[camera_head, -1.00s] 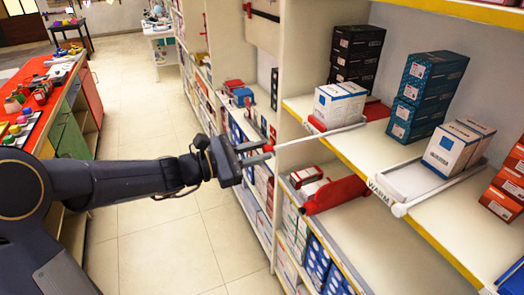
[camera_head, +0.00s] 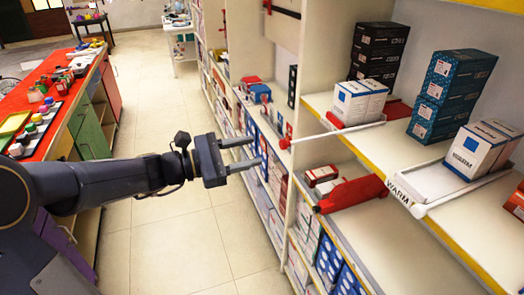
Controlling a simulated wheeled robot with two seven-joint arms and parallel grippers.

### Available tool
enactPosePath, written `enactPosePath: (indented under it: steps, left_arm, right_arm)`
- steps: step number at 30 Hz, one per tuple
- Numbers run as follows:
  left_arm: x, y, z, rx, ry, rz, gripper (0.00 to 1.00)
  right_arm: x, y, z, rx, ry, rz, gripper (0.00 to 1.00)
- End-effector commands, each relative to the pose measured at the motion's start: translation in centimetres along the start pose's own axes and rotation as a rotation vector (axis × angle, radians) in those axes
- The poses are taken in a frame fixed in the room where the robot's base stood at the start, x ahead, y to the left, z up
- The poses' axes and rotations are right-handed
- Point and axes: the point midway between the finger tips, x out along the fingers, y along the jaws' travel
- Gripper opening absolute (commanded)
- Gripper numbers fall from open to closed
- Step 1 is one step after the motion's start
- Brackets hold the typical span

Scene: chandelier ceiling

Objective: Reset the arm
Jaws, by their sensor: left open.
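My left arm comes in from the left, and its left gripper (camera_head: 250,153) hangs over the aisle in front of the shelf unit. Its two fingers are apart with nothing between them. The fingers point right towards the shelf, short of the white rod with a red tip (camera_head: 330,133) that sticks out from the upper shelf. My right gripper is not in view.
The shelf (camera_head: 400,150) on the right carries white-blue boxes (camera_head: 358,102), teal boxes (camera_head: 450,95) and black boxes (camera_head: 378,52). A red holder (camera_head: 352,193) juts from the lower shelf. A red-topped counter (camera_head: 75,95) stands left. The tiled aisle (camera_head: 150,245) is clear.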

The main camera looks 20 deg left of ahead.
Motion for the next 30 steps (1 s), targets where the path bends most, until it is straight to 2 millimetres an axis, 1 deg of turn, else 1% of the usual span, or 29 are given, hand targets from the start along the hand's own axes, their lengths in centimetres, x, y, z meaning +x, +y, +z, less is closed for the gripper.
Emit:
enactPosePath:
  steps: [1, 4, 16, 19, 20, 22, 23, 24, 25, 26, 27, 29, 30]
  left_arm:
    - [-0.5, 0.0, 0.0, 0.001, 0.0, 0.002, 0.44]
    - [-0.9, 0.0, 0.0, 0.0, 0.0, 0.0, 0.44]
    - [-1.0, 0.0, 0.0, 0.0, 0.0, -0.001, 0.44]
    - [-1.1, -0.7, 0.4, 0.03, 0.01, -0.021, 0.44]
    - [-1.2, -1.4, 0.7, 0.056, 0.019, -0.04, 0.44]
    - [-1.6, -3.7, 1.4, 0.155, 0.056, -0.111, 0.44]
    - [-1.9, -5.1, 1.7, 0.215, 0.079, -0.153, 0.44]
    - [-2.6, -7.3, 2.0, 0.312, 0.113, -0.217, 0.44]
    - [-3.2, -9.0, 2.2, 0.395, 0.142, -0.271, 0.44]
    - [-3.9, -10.7, 2.2, 0.485, 0.172, -0.326, 0.44]
    - [-5.0, -13.0, 2.0, 0.611, 0.215, -0.405, 0.44]
    - [-6.9, -16.0, 1.3, 0.804, 0.276, -0.521, 0.44]
    - [-8.3, -17.6, 0.6, 0.93, 0.316, -0.595, 0.44]
  right_arm:
    - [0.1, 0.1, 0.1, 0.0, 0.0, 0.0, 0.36]
    - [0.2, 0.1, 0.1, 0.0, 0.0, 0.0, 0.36]
    - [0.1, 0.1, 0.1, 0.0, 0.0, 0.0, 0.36]
    - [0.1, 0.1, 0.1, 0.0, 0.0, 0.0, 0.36]
    - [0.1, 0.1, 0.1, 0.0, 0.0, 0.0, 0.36]
    - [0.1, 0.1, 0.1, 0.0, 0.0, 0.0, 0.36]
    - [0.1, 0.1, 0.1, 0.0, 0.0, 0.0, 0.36]
    - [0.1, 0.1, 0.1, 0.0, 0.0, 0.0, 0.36]
    - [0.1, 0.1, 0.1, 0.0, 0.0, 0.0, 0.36]
    - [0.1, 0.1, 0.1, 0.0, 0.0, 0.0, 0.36]
    - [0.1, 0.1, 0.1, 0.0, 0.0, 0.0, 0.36]
    - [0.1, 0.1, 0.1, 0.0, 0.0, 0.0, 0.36]
    - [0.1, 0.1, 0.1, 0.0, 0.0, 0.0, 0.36]
